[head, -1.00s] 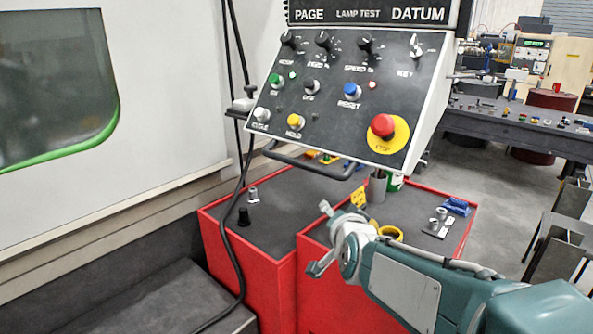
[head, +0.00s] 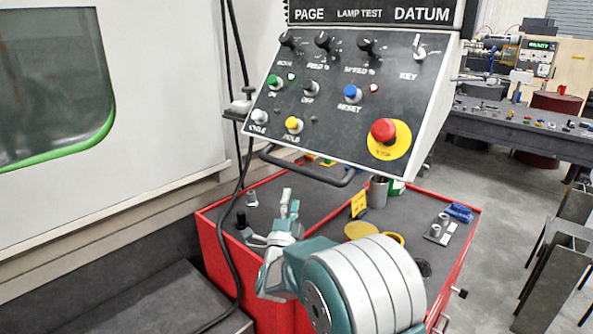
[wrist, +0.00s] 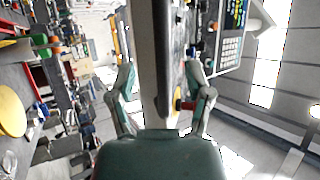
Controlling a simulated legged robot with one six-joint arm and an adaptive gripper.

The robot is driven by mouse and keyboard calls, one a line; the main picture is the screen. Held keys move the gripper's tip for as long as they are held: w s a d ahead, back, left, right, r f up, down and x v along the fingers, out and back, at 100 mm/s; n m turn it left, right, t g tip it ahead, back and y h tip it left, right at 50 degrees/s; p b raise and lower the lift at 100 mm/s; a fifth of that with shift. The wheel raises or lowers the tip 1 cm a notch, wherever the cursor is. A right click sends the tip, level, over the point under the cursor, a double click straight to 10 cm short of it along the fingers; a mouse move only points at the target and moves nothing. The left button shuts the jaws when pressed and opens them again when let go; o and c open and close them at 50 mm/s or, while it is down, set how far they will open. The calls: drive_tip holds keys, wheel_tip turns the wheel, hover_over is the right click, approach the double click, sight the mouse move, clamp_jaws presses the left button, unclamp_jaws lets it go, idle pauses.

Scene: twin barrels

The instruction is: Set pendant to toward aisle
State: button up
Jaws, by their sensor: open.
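The pendant (head: 330,125) is a black slanted control panel with knobs, coloured buttons and a red emergency stop (head: 383,130) on yellow. Its face is turned toward me, and a dark bar handle (head: 318,180) runs under its lower edge. My gripper (head: 270,215) is open below the left part of this handle, apart from it in the picture. In the wrist view the pendant's edge (wrist: 148,60) shows between the two spread fingers of my gripper (wrist: 165,88). I cannot tell whether any finger touches it.
A red cabinet (head: 222,270) with small tools on its dark top stands below the pendant. A black cable (head: 236,200) hangs at its left. A pale machine wall with a window (head: 50,80) is at left. A grey workbench (head: 520,132) and open floor are at right.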

sight(296, 170)
drive_tip(key=x, duration=0.9)
drive_tip(key=shift+w+a, duration=0.1)
drive_tip(key=shift+a, duration=0.05)
drive_tip(key=shift+f, duration=0.1)
clamp_jaws()
